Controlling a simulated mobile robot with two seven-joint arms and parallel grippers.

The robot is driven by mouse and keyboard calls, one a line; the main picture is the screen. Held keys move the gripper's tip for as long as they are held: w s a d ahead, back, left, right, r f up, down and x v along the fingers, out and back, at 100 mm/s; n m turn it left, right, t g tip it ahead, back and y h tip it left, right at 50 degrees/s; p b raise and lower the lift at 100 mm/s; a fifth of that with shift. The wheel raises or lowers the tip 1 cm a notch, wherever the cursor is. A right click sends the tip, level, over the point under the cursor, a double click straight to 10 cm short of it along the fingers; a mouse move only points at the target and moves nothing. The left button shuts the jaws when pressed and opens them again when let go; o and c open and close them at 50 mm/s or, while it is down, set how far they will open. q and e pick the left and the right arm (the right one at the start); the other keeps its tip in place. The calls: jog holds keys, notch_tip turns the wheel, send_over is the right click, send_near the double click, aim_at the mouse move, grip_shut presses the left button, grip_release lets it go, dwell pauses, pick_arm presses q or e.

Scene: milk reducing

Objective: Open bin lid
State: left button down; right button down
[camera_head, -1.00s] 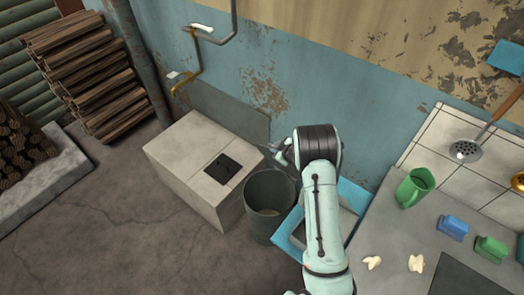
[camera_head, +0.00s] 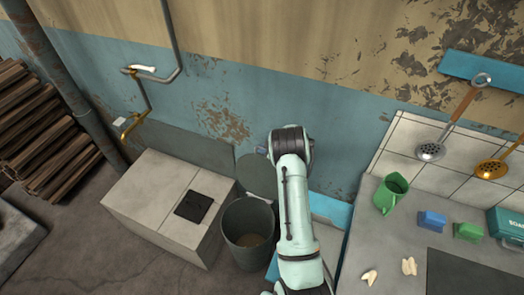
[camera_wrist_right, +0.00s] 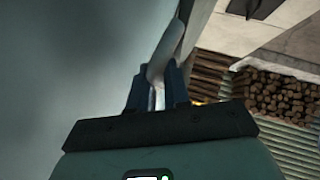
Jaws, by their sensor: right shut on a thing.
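The bin (camera_head: 249,237) is a dark grey round bucket in the head view, standing open between the pale block and the counter. Its round grey lid (camera_head: 257,176) stands raised behind the opening, against the wall side. My right arm reaches over it from the front and partly hides its right side. My right gripper (camera_head: 262,150) is at the lid's upper edge, small and mostly hidden by the wrist. In the right wrist view its fingers (camera_wrist_right: 160,92) are shut on a thin pale grey piece, apparently the lid's edge or handle. My left gripper is not in view.
A tiled pale block (camera_head: 170,205) with a dark square plate (camera_head: 193,206) stands left of the bin. The wall is close behind the lid.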

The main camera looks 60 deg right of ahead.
jog(key=shift+s+f, duration=0.1)
jog(key=shift+f, duration=0.2)
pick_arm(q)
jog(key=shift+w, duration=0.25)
pick_arm(e)
jog(key=shift+a, duration=0.1)
